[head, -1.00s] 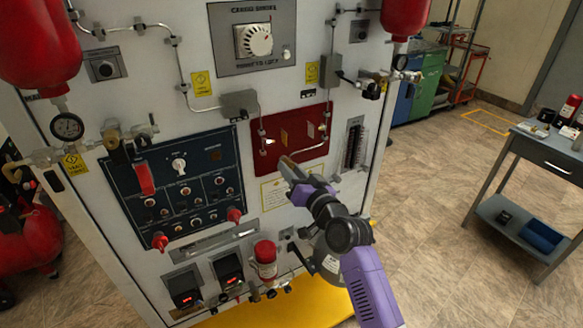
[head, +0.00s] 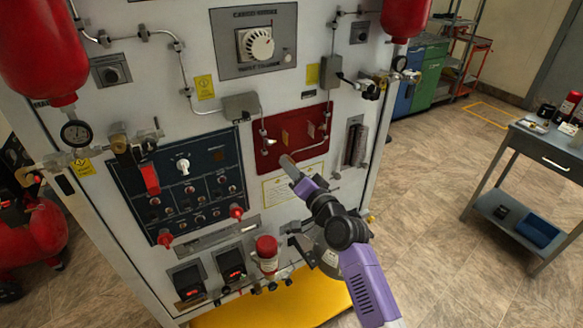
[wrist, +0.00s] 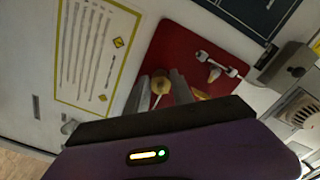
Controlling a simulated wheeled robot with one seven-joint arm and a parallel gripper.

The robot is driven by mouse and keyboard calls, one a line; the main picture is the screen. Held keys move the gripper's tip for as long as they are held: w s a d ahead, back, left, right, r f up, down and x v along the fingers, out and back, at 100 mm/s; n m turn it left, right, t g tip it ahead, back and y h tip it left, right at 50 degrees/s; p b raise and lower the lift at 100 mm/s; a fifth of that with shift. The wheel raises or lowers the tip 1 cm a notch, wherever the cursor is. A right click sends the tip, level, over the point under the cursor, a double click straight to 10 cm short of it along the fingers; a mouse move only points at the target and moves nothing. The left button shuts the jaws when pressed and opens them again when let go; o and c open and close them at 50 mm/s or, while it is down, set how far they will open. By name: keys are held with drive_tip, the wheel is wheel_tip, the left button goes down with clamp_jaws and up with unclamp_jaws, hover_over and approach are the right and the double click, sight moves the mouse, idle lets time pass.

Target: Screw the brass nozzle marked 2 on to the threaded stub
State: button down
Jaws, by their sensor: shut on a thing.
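My gripper (head: 284,160) is in front of the red panel (head: 262,160) on the trainer's white front. In the wrist view, its two grey fingers (wrist: 158,95) are closed around a small brass piece with a round, pale yellow end (wrist: 159,85), which looks like the nozzle. No number can be read on it. The red panel (wrist: 178,45) lies behind the fingers, and I cannot tell whether the held piece touches anything there. A fitting (head: 268,142) shows at the panel's left in the head view. The threaded stub cannot be clearly made out.
A metal pipe fitting (wrist: 222,66) crosses the red panel beside the fingers. A framed notice (wrist: 92,50) is to their left. A grey cart (head: 548,150) stands at the right.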

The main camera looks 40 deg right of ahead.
drive_tip(key=shift+r+m+p, duration=0.2)
drive_tip(key=shift+m+p, duration=0.65)
drive_tip(key=shift+m, duration=0.15)
drive_tip(key=shift+f+m, duration=0.15)
drive_tip(key=shift+m, duration=0.55)
drive_tip(key=shift+r+m+p, duration=0.2)
drive_tip(key=shift+m+p, duration=0.7)
drive_tip(key=shift+m, duration=0.2)
drive_tip(key=shift+f+m, duration=0.15)
drive_tip(key=shift+m, duration=0.45)
drive_tip(key=shift+r+m+p, duration=0.2)
drive_tip(key=shift+m+p, duration=0.4)
drive_tip(key=shift+m, duration=0.1)
drive_tip(key=shift+f+m, duration=0.15)
drive_tip(key=shift+m, duration=0.85)
